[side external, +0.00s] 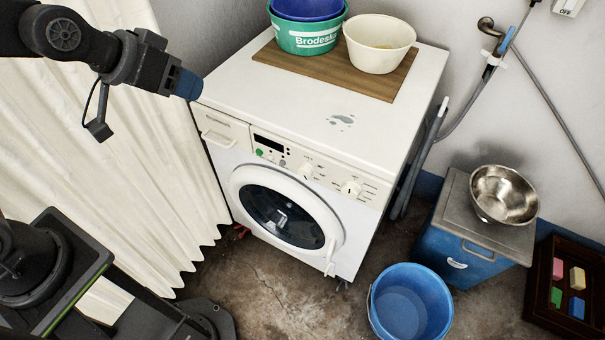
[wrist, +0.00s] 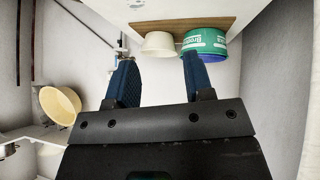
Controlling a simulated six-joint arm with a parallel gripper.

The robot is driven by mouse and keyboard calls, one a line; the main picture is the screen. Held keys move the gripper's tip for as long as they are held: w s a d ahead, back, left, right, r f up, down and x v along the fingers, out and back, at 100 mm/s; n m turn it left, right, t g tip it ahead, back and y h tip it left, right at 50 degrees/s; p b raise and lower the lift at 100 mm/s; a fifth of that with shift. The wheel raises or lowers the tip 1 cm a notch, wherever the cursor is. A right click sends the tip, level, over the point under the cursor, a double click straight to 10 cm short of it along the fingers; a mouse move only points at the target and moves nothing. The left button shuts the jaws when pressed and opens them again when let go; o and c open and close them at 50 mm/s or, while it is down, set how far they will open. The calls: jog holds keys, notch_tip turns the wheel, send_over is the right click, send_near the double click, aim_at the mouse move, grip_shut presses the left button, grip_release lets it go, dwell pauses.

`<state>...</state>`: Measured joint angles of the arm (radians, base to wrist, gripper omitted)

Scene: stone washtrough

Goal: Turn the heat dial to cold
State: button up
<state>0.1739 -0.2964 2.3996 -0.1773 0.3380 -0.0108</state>
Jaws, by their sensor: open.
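A white front-loading washing machine (side external: 365,130) stands in the middle of the side view. Its front panel carries two white dials, a left dial (side external: 307,171) and a right dial (side external: 351,188). The markings around them are too small to read, so I cannot tell which is the heat dial or where it points. My gripper (side external: 188,84) is up at the left, beyond the machine's left top corner and apart from the dials. In the wrist view my gripper (wrist: 160,63) shows two blue fingers spread apart with nothing between them. The dials do not show there.
A wooden board (side external: 335,73) on the machine carries a green tub (side external: 305,40) and a cream tub (side external: 379,42). A blue bucket (side external: 410,303) stands on the floor at front right. A steel bowl (side external: 504,194) sits on a blue box. A curtain (side external: 140,150) hangs at left.

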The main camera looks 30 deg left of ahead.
jog(key=o, duration=0.3)
jog(key=shift+n+t, duration=0.3)
jog(key=shift+t, duration=0.4)
jog(key=w+d+f, duration=0.4)
jog(key=w, duration=0.1)
jog(key=w+d+f, duration=0.2)
jog(key=w, duration=0.1)
jog(key=shift+d+f, duration=0.1)
jog(key=shift+f, duration=0.05)
jog(key=t, duration=0.3)
send_over(303, 174)
jog(key=s, duration=0.5)
notch_tip(303, 174, down, 11)
jog(key=s+f+m+t+y, duration=0.1)
jog(key=s+f+t, duration=0.3)
jog(key=f, duration=0.5)
jog(key=s+f+m+t+y, duration=0.1)
jog(key=s+f+t, duration=0.1)
jog(key=s+f, duration=0.45)
jog(key=w, duration=0.5)
jog(key=w+f, duration=0.1)
jog(key=w, duration=0.9)
jog(key=shift+f, duration=0.4)
jog(key=c, duration=0.9)
